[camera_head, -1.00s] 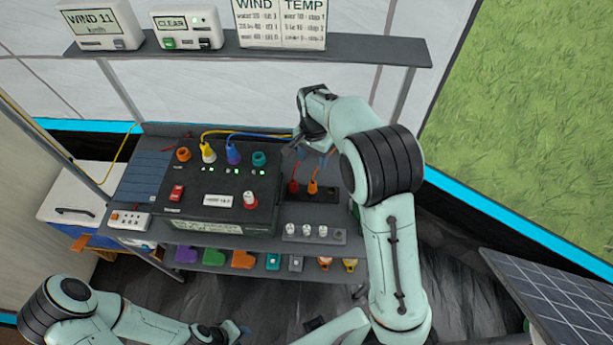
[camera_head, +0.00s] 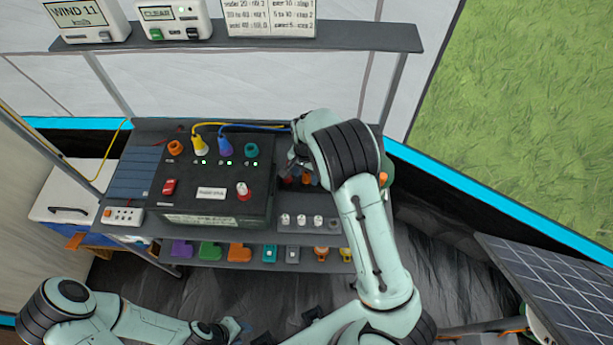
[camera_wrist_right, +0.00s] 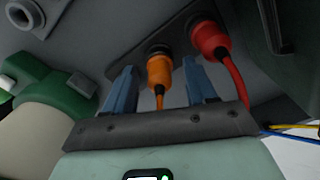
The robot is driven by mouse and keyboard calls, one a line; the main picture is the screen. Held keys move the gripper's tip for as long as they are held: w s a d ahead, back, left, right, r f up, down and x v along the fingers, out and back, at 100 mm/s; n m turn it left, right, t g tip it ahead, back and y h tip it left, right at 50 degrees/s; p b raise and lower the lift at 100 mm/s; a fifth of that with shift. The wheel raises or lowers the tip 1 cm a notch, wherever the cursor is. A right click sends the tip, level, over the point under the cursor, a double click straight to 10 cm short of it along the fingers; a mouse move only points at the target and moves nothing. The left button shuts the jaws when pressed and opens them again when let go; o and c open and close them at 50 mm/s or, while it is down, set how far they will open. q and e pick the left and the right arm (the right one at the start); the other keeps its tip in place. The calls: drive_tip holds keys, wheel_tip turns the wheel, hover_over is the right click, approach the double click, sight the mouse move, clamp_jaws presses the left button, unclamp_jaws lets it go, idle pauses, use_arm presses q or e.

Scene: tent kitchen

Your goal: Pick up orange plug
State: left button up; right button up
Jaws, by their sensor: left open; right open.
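The orange plug (camera_wrist_right: 159,72) stands in a holder in the right wrist view, its orange cord trailing toward my gripper. My right gripper (camera_wrist_right: 158,66) is open, with one blue finger on each side of the orange plug. A gap shows between each finger and the plug. In the head view my right gripper (camera_head: 300,160) is over the right part of the bench, and my arm hides most of the plugs there. My left gripper (camera_head: 234,328) is open and empty at the bottom, away from the bench.
A red plug (camera_wrist_right: 209,40) sits close to the right finger in the wrist view. The black control box (camera_head: 215,180) has yellow and blue plugs on top. A strip of white knobs (camera_head: 301,222) is in front of my right gripper. A lower shelf holds colored pieces.

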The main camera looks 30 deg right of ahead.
drive_tip(key=shift+c, duration=0.3)
clamp_jaws()
drive_tip(key=shift+r, duration=0.1)
